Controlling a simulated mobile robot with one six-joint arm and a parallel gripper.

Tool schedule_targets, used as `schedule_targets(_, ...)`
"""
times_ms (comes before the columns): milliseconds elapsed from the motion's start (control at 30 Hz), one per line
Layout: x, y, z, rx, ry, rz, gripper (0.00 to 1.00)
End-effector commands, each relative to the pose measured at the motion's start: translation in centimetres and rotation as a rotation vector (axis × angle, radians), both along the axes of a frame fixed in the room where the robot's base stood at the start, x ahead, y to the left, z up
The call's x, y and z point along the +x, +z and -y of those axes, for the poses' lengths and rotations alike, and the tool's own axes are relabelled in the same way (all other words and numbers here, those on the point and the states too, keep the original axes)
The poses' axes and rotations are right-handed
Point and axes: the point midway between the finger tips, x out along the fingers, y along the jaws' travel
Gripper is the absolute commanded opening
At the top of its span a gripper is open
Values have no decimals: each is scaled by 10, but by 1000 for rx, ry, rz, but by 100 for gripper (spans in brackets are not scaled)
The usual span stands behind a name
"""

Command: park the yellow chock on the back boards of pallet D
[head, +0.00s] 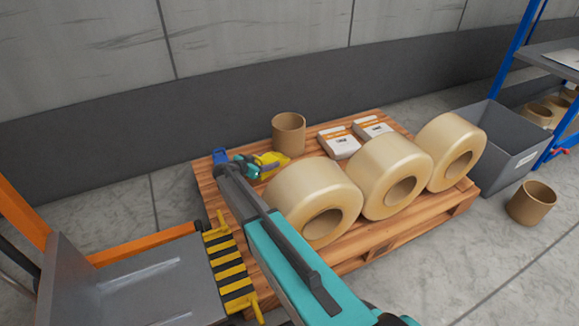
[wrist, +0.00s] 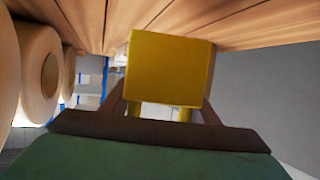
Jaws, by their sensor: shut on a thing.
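The yellow chock (head: 272,160) is at the back left part of the wooden pallet (head: 207,183), just behind the nearest big roll. My gripper (head: 253,167) is shut on it. In the wrist view the chock (wrist: 167,68) fills the middle, with a dark finger of my gripper (wrist: 165,108) on each side. The pallet boards (wrist: 240,22) run along the top of that view, close to the chock. I cannot tell whether the chock touches them. No letter shows on the pallet.
Three big cream rolls (head: 312,200) stand along the pallet's front. A cardboard tube (head: 289,134) and two white packs (head: 339,143) are behind them. A grey bin (head: 493,150) and another tube (head: 531,203) are at the right. A yellow-black striped edge (head: 230,268) is close at the left.

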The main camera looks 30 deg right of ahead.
Motion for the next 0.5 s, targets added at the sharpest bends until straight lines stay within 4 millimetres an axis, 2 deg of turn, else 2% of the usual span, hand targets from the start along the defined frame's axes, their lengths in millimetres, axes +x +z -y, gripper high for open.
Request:
schedule_targets(233,1,-33,0,-1,0,0,16)
schedule_targets(500,0,-40,1,-2,0,1,16)
